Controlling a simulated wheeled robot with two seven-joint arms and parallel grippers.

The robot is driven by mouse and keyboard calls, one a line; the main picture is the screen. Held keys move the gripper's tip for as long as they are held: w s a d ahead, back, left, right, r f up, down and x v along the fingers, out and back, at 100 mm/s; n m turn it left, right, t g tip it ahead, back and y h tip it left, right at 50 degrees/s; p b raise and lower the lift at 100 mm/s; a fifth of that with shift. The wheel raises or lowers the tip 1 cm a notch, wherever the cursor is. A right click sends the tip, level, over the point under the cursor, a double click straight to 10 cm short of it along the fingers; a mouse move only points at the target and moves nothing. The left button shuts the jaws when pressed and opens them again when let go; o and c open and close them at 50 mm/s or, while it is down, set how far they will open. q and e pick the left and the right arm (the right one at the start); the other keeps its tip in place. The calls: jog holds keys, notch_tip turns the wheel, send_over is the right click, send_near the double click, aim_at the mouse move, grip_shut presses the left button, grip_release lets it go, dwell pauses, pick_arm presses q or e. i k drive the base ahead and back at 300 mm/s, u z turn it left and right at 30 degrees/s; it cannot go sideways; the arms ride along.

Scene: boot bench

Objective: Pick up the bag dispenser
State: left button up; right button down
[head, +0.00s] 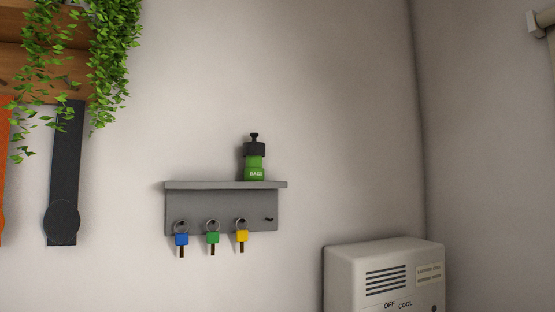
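The bag dispenser (254,164) is a small green bottle-shaped thing with a black upper part and knob, and a white label on its front. It stands upright on top of the grey wall shelf (200,185), towards the shelf's right end. Nothing covers it from this side. Neither of my grippers shows in the head view.
Blue (181,239), green (212,238) and yellow (242,236) keys hang below the shelf; a hook (268,219) at right is empty. A wooden rack (40,60) with a trailing plant (115,50) and dark strap (65,175) is at left. A white heater-like unit (385,270) stands lower right.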

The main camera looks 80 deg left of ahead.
aim_at(253, 171)
jog(key=u, duration=4.85)
jog(key=k, duration=0.75)
jog(key=z, duration=2.6)
